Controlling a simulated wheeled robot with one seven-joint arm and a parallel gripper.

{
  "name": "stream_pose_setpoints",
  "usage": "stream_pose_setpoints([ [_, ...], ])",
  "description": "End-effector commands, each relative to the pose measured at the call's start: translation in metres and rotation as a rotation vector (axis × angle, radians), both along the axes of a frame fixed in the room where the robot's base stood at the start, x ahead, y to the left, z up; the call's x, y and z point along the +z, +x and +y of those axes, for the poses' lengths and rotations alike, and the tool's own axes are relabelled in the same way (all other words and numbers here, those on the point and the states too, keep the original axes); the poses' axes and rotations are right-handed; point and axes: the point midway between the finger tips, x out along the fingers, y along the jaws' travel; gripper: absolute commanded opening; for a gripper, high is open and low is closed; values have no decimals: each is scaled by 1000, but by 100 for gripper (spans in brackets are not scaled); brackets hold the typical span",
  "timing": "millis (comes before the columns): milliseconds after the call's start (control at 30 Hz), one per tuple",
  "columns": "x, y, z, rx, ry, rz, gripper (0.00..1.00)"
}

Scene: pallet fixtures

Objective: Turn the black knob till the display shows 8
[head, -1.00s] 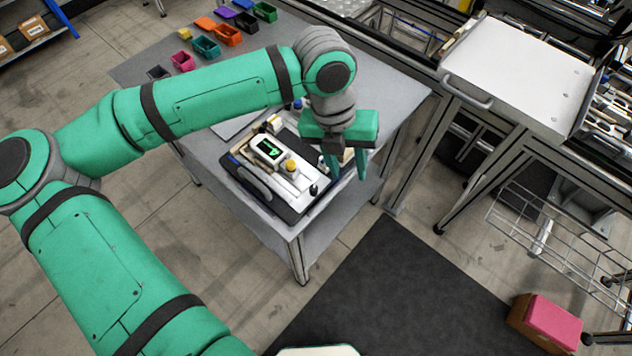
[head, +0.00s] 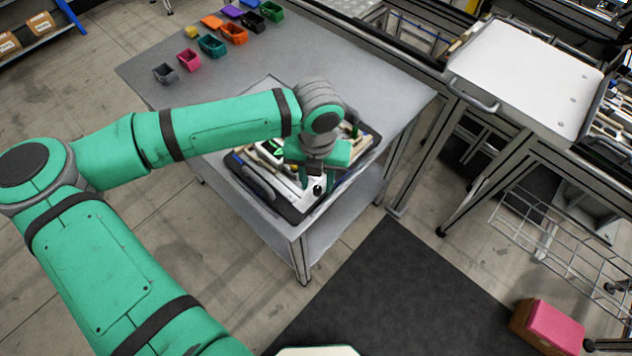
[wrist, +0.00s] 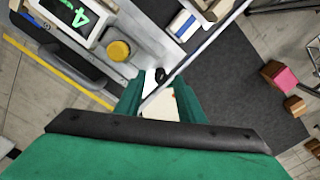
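The black knob (head: 317,190) is a small dark post at the near right corner of the white panel on the board. In the wrist view the black knob (wrist: 160,74) shows just past and between my fingertips, with no contact that I can make out. My gripper (head: 316,181) is open and points down close to the knob; its two green fingers (wrist: 158,92) stand apart. The display (wrist: 75,12) shows a green 4, cut by the top edge of the wrist view.
A yellow knob (wrist: 118,50) sits on the panel between the display and the black knob. The dark board (head: 262,192) lies on a grey table (head: 190,110). Several coloured bins (head: 212,45) stand at the table's far end. A white-topped cart (head: 525,75) stands to the right.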

Motion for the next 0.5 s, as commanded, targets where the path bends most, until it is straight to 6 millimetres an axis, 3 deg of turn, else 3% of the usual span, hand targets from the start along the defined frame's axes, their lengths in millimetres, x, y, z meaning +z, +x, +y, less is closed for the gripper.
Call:
stream_pose_setpoints([
  [200, -13, 0, 0, 0, -1, 0, 35],
  [467, -14, 0, 3, 5, 0, 0, 35],
  [500, -14, 0, 3, 5, 0, 0, 28],
])
